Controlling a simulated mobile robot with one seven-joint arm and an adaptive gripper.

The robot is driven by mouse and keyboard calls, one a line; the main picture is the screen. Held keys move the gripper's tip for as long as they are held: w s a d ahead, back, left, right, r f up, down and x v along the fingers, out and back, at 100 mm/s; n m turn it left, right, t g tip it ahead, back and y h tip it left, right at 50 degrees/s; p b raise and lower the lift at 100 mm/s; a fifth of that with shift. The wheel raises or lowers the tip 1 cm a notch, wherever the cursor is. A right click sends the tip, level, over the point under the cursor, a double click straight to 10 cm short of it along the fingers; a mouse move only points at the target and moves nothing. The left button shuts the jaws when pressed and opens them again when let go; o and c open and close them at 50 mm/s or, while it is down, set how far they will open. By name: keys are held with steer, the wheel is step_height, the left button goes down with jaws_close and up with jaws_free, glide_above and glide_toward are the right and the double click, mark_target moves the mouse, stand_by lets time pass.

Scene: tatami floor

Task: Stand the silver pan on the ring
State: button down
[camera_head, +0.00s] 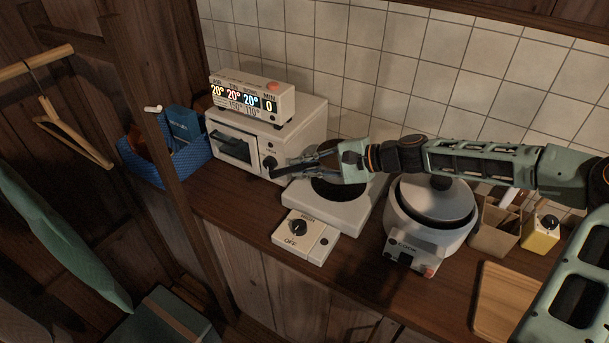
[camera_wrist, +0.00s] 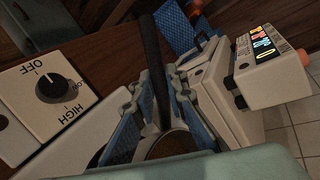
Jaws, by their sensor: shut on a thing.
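My gripper (camera_head: 312,160) is shut on a long dark handle (camera_wrist: 150,60), seen between its blue finger pads in the wrist view. The handle points left, towards the oven, in the head view (camera_head: 291,172). A small part of the silver pan (camera_wrist: 176,146) shows past the fingers in the wrist view; the rest is hidden by my gripper. The black ring (camera_head: 326,192) lies on a white hotplate (camera_head: 348,217), below my gripper and partly covered by it. I cannot tell whether the pan touches the ring.
A white knob box (camera_head: 305,237) stands in front of the hotplate. A white oven (camera_head: 290,138) with a display box (camera_head: 252,96) stands left, beside a blue basket (camera_head: 178,165). A rice cooker (camera_head: 431,222) stands close on the right, under my arm. A wooden board (camera_head: 503,300) lies farther right.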

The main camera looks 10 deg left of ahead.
steer(key=shift+w+f, duration=0.5)
steer(key=shift+f, duration=0.8)
steer(key=shift+w+f, duration=0.15)
steer(key=shift+f, duration=0.75)
steer(key=c, duration=2.4)
jaws_free()
steer(key=shift+f, duration=0.2)
steer(key=o, duration=0.5)
steer(key=shift+c, duration=0.2)
steer(key=shift+r, duration=0.1)
steer(key=shift+d+r, duration=0.1)
steer(key=shift+r, duration=0.05)
steer(key=b+v, duration=0.1)
steer(key=v, duration=1.1)
